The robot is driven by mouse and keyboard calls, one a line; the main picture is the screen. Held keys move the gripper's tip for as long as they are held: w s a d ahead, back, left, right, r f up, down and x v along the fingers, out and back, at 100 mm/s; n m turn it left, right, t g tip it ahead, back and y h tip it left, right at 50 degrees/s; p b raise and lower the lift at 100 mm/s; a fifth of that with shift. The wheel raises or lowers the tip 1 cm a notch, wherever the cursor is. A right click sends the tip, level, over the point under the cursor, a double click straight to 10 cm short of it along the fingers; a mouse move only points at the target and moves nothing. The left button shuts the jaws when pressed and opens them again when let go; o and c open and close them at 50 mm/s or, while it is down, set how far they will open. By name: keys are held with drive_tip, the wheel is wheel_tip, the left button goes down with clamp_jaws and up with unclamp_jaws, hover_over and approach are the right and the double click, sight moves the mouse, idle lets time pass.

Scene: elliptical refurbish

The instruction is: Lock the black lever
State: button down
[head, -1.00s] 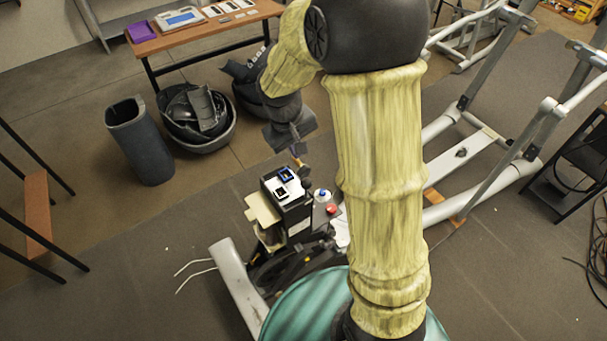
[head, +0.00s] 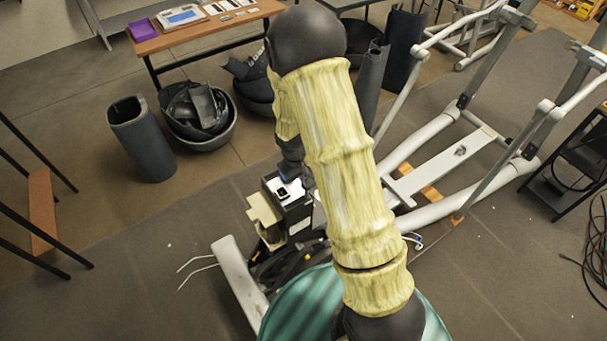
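A black box-shaped unit (head: 297,213) with a white patch and a small dark part (head: 282,191) on top stands on the frame of the partly stripped elliptical machine (head: 237,284). I cannot make out which part is the black lever; it is too small or hidden by my arm. My gripper (head: 306,178) is at the right edge of the unit's top, mostly hidden behind my own yellow-sleeved arm. Its fingers are not clear, and I cannot tell whether they touch anything.
A beige bracket (head: 264,211) is on the unit's left side, and two pale wires (head: 196,267) stick out farther left. A dark bin (head: 142,139) and a tub of black covers (head: 198,115) stand behind.

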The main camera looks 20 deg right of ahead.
drive_tip(key=shift+f, duration=0.2)
wheel_tip(320, 180, down, 3)
drive_tip(key=b, duration=0.3)
drive_tip(key=shift+s, duration=0.25)
idle(0.3)
wheel_tip(320, 180, up, 14)
drive_tip(key=a, duration=0.2)
drive_tip(key=shift+s+a+p, duration=0.15)
drive_tip(key=shift+s+p, duration=0.15)
drive_tip(key=shift+s, duration=0.15)
